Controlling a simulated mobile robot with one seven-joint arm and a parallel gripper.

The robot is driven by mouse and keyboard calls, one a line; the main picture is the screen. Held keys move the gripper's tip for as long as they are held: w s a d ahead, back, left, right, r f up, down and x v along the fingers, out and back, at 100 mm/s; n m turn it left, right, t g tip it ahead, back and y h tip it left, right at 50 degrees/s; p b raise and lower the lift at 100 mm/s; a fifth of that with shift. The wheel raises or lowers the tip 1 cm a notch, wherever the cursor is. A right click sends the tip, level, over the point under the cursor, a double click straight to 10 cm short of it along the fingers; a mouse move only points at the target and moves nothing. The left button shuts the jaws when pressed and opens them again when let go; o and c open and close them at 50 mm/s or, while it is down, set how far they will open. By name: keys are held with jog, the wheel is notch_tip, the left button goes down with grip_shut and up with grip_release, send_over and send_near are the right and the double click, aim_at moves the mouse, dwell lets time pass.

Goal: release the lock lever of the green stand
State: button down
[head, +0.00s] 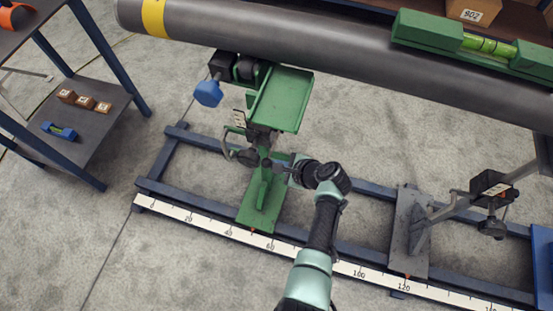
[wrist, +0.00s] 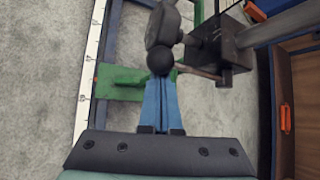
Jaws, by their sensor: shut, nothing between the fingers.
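The green stand (head: 262,205) sits on the blue rail frame under the pipe, with a green tray-like top (head: 285,98). My gripper (head: 268,163) reaches in from the right to the stand's post, beside its dark clamp parts. In the wrist view my blue fingers (wrist: 158,100) are together and hold nothing. A black ball knob (wrist: 160,60), apparently the lock lever's end, lies right at the fingertips; I cannot tell whether they touch. A dark grey rounded part (wrist: 163,22) and a dark block (wrist: 222,55) are beyond it. The lever's arm is mostly hidden.
A grey pipe (head: 270,45) with a yellow band crosses above. A blue knob (head: 208,92) sticks out left of the stand's top. A grey stand (head: 410,235) is to the right on the rails. A white scale (head: 200,222) runs along the front rail. A shelf (head: 90,125) stands at left.

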jog(key=shift+w+d+r+m+g+y+p, duration=0.1)
jog(key=shift+w+r+m+g+y+p, duration=0.25)
jog(key=shift+r, duration=0.5)
jog(key=shift+w+a+r+m+g+h+p, duration=0.1)
jog(key=shift+w+r+g+p, duration=0.15)
jog(key=shift+r+g, duration=0.45)
jog(key=shift+w+d+r+m+g+y+p, duration=0.15)
jog(key=shift+w+r+g+p, duration=0.15)
jog(key=shift+r, duration=0.8)
